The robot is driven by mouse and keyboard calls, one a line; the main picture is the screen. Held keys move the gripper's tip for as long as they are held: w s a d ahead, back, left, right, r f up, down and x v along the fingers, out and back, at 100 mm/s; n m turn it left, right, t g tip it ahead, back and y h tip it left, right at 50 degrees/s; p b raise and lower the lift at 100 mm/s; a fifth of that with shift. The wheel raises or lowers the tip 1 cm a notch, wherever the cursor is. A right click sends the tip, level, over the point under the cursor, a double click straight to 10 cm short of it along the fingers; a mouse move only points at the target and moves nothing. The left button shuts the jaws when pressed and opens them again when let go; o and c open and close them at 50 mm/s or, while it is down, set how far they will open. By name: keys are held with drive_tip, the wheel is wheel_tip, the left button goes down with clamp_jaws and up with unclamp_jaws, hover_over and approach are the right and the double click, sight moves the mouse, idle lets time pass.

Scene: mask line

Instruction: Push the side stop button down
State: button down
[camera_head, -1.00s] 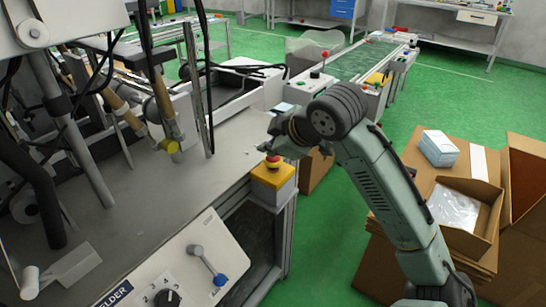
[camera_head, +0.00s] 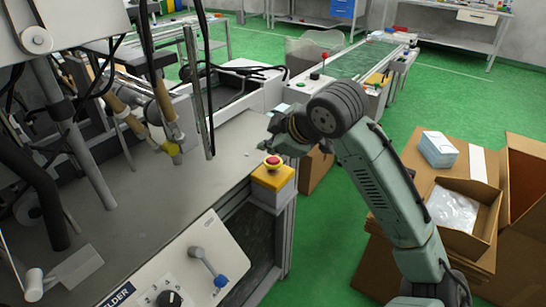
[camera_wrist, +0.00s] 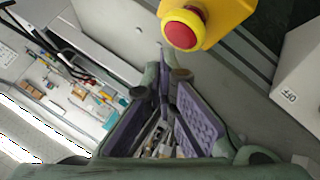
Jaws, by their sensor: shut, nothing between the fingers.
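The side stop button (camera_head: 273,162) is a red mushroom head on a yellow box (camera_head: 272,177) at the corner of the grey machine table. In the wrist view the red button (camera_wrist: 183,29) and its yellow housing (camera_wrist: 232,14) are at the top, right of centre. My gripper (camera_head: 272,140) is just beyond and slightly above the button in the head view, apart from it. Its purple-padded fingers (camera_wrist: 170,90) are close together with nothing held between them.
The machine's grey table (camera_head: 180,190) lies left of the button, with a sloped control panel (camera_head: 190,262) and blue-tipped lever (camera_head: 220,281) in front. A conveyor (camera_head: 350,62) stands behind. Cardboard boxes (camera_head: 465,205) stand at the right. Green floor lies between.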

sight(271, 161)
drive_tip(key=shift+r, duration=0.1)
wheel_tip(271, 161, up, 5)
drive_tip(key=p, duration=0.4)
idle(0.5)
